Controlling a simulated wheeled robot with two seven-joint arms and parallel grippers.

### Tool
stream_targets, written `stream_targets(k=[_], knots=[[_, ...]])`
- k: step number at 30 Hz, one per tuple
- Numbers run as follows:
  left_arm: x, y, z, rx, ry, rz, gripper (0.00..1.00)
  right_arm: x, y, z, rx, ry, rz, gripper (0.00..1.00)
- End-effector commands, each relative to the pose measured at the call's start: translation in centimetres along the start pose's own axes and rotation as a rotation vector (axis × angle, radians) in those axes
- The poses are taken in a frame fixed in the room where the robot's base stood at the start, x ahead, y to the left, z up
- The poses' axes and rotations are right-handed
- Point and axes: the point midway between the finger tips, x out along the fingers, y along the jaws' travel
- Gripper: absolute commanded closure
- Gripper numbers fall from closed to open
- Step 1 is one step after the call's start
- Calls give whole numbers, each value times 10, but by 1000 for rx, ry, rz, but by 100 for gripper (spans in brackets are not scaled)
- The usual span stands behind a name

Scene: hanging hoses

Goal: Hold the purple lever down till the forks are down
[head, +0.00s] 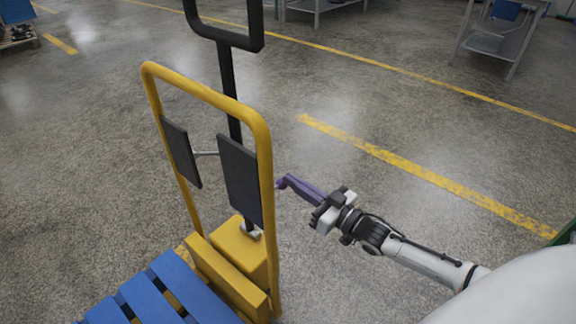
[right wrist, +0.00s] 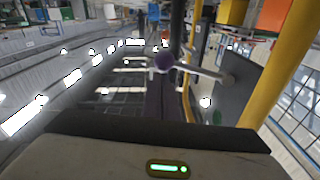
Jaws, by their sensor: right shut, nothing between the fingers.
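The purple lever's round knob (head: 281,184) shows just right of the yellow frame of the pallet truck (head: 262,130). In the right wrist view the purple knob (right wrist: 165,62) sits on a pale rod. My right gripper (head: 291,180) reaches in from the right, with its purple fingers shut and empty. Its fingertips are at the knob; I cannot tell whether they touch it. In the right wrist view the dark fingers (right wrist: 154,98) point towards the knob. The forks are not visible; a blue pallet (head: 170,290) covers that area. My left gripper is out of view.
A black handle (head: 228,70) rises from the yellow base. Dark panels (head: 240,180) are fixed inside the yellow frame, close to the knob. The grey floor with yellow lines (head: 420,172) is open around the truck. Metal tables (head: 497,42) stand at the back.

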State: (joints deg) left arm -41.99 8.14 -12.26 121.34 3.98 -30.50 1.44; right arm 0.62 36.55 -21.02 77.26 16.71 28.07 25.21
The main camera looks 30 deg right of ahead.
Motion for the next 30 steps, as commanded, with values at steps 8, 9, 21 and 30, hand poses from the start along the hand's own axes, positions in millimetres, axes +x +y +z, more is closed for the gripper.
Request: stream_targets(k=[8,9,21,30], knots=[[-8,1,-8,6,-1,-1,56,-4,-1,-3,1,-23,0,100],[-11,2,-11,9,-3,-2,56,-4,-1,-9,1,-21,-1,100],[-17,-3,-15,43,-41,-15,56,-63,0,-37,1,-10,-7,100],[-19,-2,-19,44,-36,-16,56,-100,0,-39,-1,-3,-8,100]])
